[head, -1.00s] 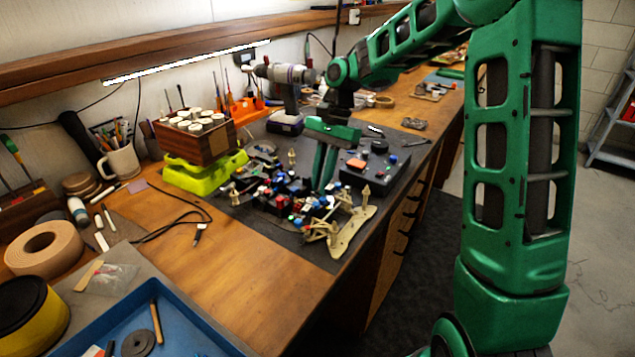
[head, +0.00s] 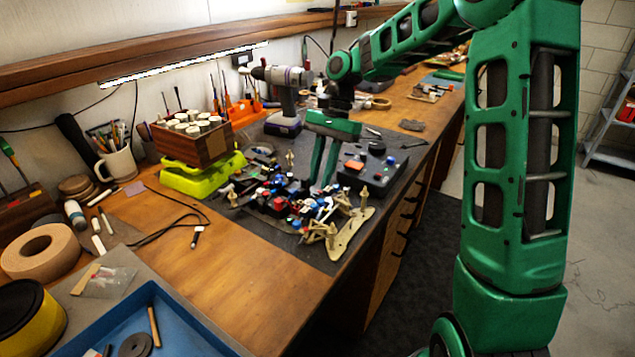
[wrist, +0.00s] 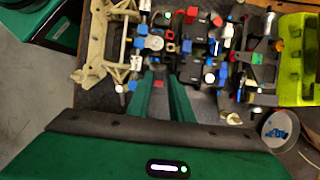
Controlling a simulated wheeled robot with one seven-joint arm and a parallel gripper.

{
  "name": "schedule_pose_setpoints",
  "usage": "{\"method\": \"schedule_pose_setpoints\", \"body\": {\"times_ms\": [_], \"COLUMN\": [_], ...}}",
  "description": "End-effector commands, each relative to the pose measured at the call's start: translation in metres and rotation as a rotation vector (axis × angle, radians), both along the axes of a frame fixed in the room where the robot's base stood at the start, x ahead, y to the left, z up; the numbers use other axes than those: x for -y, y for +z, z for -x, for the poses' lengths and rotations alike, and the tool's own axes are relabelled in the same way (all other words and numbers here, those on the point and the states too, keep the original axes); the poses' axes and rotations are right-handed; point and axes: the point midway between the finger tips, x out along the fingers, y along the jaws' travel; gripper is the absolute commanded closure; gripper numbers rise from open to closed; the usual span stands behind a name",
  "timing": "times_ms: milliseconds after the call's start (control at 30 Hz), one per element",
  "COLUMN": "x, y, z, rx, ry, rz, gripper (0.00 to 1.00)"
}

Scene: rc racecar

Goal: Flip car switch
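The RC car (head: 285,197) lies on a dark mat on the workbench, its open chassis crowded with small red, blue, white and black parts. Its cream frame end (head: 345,235) points toward the bench's front edge. In the wrist view the car (wrist: 195,48) spans the top, with the cream frame at left. My gripper (head: 321,184) points down over the car's far side, beside a black box. In the wrist view its two green fingers (wrist: 165,76) have a narrow empty gap between them. I cannot make out which part is the switch, or whether the fingertips touch anything.
A lime-green stand with a wooden box (head: 195,145) is at left, and a drill (head: 285,90) behind. A blue tray (head: 165,325) is in front. Bare bench lies between tray and mat.

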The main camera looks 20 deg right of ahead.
Motion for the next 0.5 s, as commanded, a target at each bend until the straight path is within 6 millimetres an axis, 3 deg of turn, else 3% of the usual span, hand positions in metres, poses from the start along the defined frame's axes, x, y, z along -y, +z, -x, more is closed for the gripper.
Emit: {"method": "schedule_pose_setpoints", "body": {"times_ms": [300, 500], "x": [0.021, 0.026], "y": [0.054, 0.073], "z": [-0.016, -0.020], "rx": [0.004, -0.001], "ry": [-0.003, -0.002], "rz": [0.000, 0.000], "gripper": [0.80, 0.80]}}
